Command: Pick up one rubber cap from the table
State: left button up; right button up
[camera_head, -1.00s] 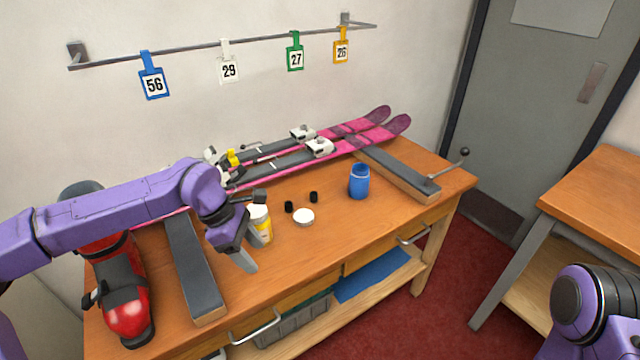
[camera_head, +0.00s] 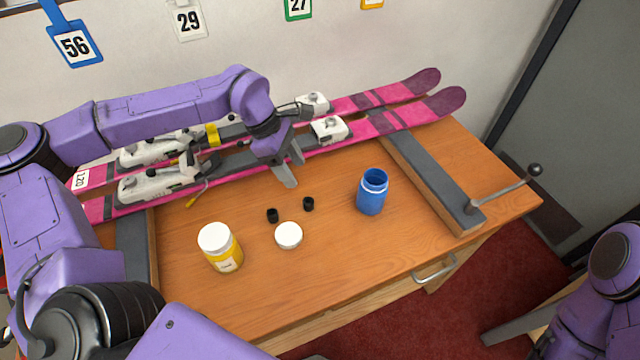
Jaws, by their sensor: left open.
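Two small black rubber caps stand on the wooden table: one at the left (camera_head: 272,215) and one at the right (camera_head: 308,204). They are a short way apart, behind a white round lid (camera_head: 288,235). My left gripper (camera_head: 289,170) is open and empty, above the table just behind the caps, near the skis' front edge. It touches neither cap.
A blue open jar (camera_head: 372,191) stands right of the caps, and a yellow jar with a white top (camera_head: 220,248) stands left. Pink skis (camera_head: 400,117) lie behind on two grey-topped supports (camera_head: 430,180). The table front is clear.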

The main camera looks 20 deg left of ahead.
aim_at(307, 201)
pick_arm(q)
jog(key=x, duration=0.3)
jog(key=p+x, duration=0.1)
jog(key=x, duration=0.2)
jog(key=s+x, duration=0.1)
jog(key=x, duration=0.3)
jog(key=shift+s+a+f+p, duration=0.1)
jog(key=shift+f+p, duration=0.05)
jog(key=shift+p, duration=0.15)
grip_shut()
